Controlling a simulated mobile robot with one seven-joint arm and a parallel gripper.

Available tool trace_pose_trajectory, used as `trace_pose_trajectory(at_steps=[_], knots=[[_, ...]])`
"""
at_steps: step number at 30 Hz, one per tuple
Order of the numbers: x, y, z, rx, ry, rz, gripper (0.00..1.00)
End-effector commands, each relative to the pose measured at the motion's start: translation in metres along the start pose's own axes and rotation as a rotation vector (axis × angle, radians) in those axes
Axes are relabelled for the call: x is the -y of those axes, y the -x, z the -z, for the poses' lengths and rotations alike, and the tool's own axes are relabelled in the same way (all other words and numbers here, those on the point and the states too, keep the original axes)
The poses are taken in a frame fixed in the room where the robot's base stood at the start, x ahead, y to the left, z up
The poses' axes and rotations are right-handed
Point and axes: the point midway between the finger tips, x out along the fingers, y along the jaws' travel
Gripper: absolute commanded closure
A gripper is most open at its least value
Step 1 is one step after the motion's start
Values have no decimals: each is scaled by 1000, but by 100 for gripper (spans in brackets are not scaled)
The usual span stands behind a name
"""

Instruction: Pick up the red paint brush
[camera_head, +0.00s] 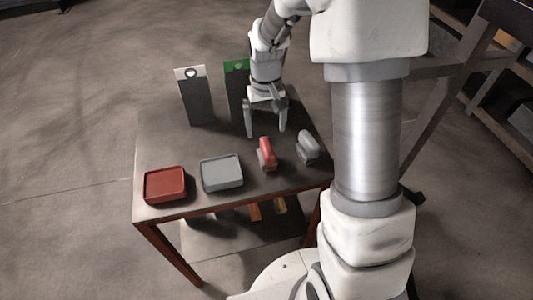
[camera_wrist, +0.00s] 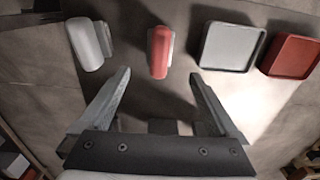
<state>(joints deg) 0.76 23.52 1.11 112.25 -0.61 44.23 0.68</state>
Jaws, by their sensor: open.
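The red paint brush (camera_head: 266,152) lies on the table between the grey tray and a grey brush. In the wrist view the red brush (camera_wrist: 160,50) lies beyond the fingertips, near the middle between them. My gripper (camera_head: 266,133) hangs over the table on the far side of the red brush, fingers pointing down. In the wrist view my gripper (camera_wrist: 160,75) has its fingers spread wide with nothing between them. The brush and the fingers are apart.
A grey brush (camera_head: 308,147) lies right of the red one. A grey tray (camera_head: 222,187) and a red tray (camera_head: 165,201) stand to its left on the table (camera_head: 150,140). Two upright boxes, one white-topped (camera_head: 195,98) and one green-topped (camera_head: 236,70), stand at the back.

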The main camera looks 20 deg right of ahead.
Motion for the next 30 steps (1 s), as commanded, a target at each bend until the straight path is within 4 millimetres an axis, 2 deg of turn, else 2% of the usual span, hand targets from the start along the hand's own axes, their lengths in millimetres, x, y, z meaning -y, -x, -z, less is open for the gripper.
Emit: trace_pose_trajectory(at_steps=[1,6,14,21,25,30], knots=[[0,-13,-2,6,0,0,4],[0,-43,-1,3,0,0,4],[0,-61,-3,2,0,0,4],[-1,-96,-10,4,0,0,4],[-1,-106,-9,2,0,0,4],[-1,-107,-8,0,0,0,4]])
